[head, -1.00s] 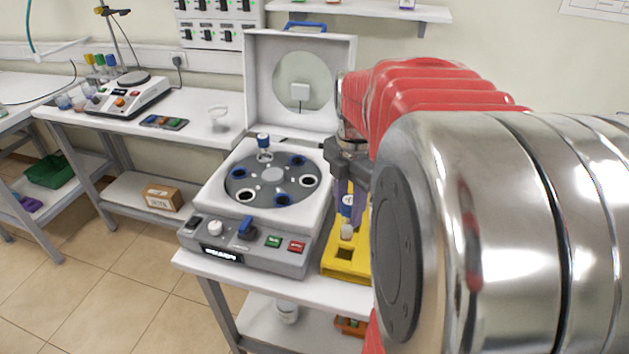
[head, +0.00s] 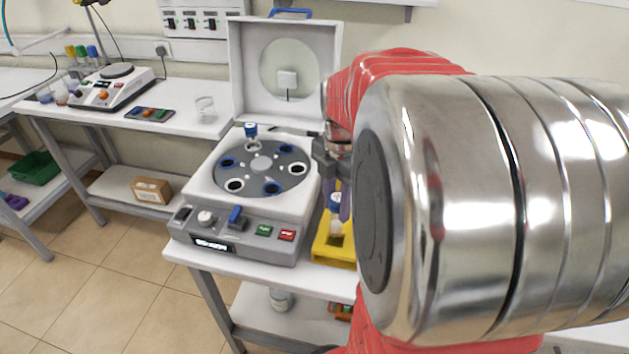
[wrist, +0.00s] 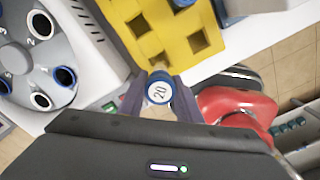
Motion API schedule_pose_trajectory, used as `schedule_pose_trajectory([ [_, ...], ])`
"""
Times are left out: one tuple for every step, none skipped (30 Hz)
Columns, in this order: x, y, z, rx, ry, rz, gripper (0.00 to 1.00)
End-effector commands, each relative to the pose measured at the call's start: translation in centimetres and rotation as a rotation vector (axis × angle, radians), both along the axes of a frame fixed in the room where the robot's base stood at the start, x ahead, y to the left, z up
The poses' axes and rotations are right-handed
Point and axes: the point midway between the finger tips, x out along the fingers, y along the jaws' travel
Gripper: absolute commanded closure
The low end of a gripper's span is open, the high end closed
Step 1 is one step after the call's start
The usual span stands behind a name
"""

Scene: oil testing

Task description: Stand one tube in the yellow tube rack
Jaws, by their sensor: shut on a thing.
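The yellow tube rack (head: 333,253) stands on the bench right of the centrifuge, partly hidden by my arm. In the wrist view the rack (wrist: 165,36) shows several empty square holes and one blue-capped tube (wrist: 183,3) at the top edge. My gripper (head: 337,197) is shut on a tube with a blue cap (head: 335,202). In the wrist view my gripper (wrist: 159,98) grips just around this cap, whose white top (wrist: 160,92) reads 20. The tube is roughly upright at the rack; its lower end is hidden, so I cannot tell if it is in a hole.
The open centrifuge (head: 240,235) stands left of the rack, its lid (head: 240,80) raised behind. One blue-capped tube (head: 251,131) stands up from its rotor (head: 230,163). A glass beaker (head: 205,108) and a hotplate (head: 112,90) are on the left bench.

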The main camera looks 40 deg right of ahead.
Motion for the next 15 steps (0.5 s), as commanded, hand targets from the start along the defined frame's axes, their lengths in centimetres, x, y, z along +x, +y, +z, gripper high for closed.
schedule_pose_trajectory([
  [-0.01,0.0,-0.23,0.0,0.001,0.0,0.92],
  [-0.01,-0.01,-0.35,0.0,0.0,0.0,0.92],
  [0.0,-0.02,-0.52,0.0,0.0,0.0,0.92],
  [0.01,-0.02,-0.64,0.0,0.0,0.0,0.92],
  [0.01,-0.02,-0.76,0.0,0.0,0.0,0.92],
  [0.02,-0.04,-0.68,-0.001,-0.001,0.0,0.92],
  [0.02,-0.04,-0.67,-0.001,-0.001,0.0,0.92],
  [0.02,-0.03,-0.68,-0.001,-0.001,0.0,0.92],
  [0.01,-0.03,-0.7,-0.001,-0.001,0.0,0.92],
  [0.0,-0.03,-0.72,-0.001,-0.001,0.0,0.92],
  [-0.01,-0.03,-0.75,-0.001,-0.001,0.0,0.92],
  [-0.03,-0.03,-0.8,0.0,-0.001,0.0,0.92],
  [-0.05,-0.03,-0.84,0.0,-0.001,0.0,0.92],
  [-0.06,-0.03,-0.88,0.0,0.0,0.0,0.92],
  [-0.08,-0.02,-0.94,0.0,0.0,0.0,0.92],
])
